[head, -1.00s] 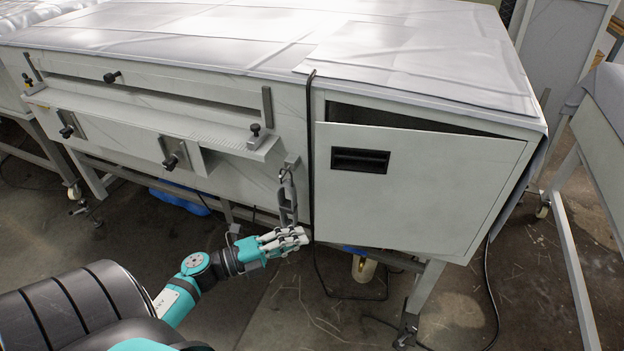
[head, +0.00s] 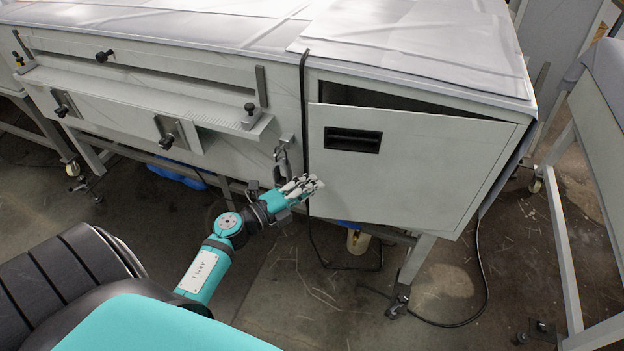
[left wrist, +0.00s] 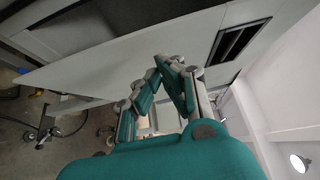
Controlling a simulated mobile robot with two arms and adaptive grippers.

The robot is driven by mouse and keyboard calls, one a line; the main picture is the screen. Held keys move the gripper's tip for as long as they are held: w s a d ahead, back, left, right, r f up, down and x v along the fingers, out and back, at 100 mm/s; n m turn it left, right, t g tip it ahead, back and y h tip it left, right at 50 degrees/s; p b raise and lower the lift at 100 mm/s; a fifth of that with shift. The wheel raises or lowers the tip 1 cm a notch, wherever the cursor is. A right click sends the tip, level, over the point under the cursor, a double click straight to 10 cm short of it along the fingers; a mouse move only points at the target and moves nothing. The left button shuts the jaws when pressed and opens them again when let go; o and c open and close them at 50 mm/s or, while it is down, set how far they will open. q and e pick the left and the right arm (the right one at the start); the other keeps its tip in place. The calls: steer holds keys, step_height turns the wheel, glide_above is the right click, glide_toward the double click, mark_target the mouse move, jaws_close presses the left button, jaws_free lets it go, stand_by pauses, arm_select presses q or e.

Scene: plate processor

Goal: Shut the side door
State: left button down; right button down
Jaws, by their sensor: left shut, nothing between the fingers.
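The side door (head: 425,172) is a pale grey panel with a black recessed handle (head: 353,139), on the right part of the processor's front. It stands ajar, with a dark gap along its top edge. My left gripper (head: 312,184) is shut and empty near the door's lower left edge, below and left of the handle. I cannot tell whether it touches the door. In the left wrist view the door (left wrist: 150,60) slants across behind the shut fingers (left wrist: 172,64), with the handle (left wrist: 238,42) at upper right. My right gripper is not in view.
The processor's front has a ledge (head: 200,115) and black knobs (head: 166,142) to the left. A black cable (head: 306,120) hangs left of the door and loops on the floor. A grey table frame (head: 560,220) stands at right. Open floor lies below the door.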

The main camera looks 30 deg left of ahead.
arm_select(q)
steer(key=shift+w+a, duration=0.4)
steer(key=shift+w, duration=0.3)
